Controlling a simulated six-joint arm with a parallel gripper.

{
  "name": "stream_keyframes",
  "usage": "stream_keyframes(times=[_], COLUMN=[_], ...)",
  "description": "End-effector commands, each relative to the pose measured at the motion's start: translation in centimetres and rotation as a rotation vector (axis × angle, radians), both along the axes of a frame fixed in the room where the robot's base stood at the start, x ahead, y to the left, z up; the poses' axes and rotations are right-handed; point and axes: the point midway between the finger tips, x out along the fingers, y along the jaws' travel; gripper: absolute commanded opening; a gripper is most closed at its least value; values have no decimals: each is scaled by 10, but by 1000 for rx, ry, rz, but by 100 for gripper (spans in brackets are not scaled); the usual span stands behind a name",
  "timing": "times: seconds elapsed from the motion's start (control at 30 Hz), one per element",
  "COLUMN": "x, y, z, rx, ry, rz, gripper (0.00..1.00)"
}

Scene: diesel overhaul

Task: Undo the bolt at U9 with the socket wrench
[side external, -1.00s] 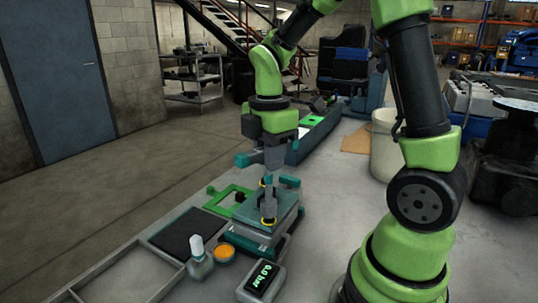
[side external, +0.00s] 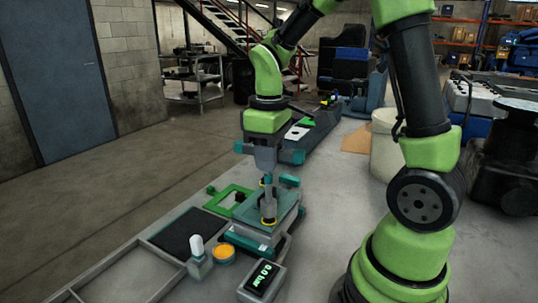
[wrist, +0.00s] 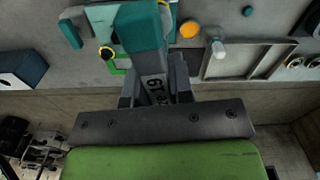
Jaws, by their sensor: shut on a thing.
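My gripper (side external: 268,165) points down over the grey and teal plate fixture (side external: 262,212) and is shut on the socket wrench (side external: 268,203). The wrench is a grey upright tool, its lower end at a yellow ring on the plate. In the wrist view its teal part (wrist: 138,28) covers much of the fixture, and "19" is marked near the jaws. A second yellow ring (side external: 263,182) lies farther back on the plate; the wrist view shows a dark bolt head (wrist: 107,52) in a yellow ring. Any bolt under the wrench is hidden, and no U9 label is readable.
A green frame (side external: 230,200), dark mat (side external: 188,232), white-capped bottle (side external: 198,257), orange cup (side external: 223,253) and display reading 0.0 bar (side external: 262,278) stand close around the fixture. A white bucket (side external: 385,145) is to the right. Bench between is clear.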

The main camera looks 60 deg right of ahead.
Motion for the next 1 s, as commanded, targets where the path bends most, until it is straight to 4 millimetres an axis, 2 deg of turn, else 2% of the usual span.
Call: stream_keyframes(times=[1.0], x=[0], y=[1], z=[0], rx=[1], ry=[-2], rz=[-1050], gripper=[0])
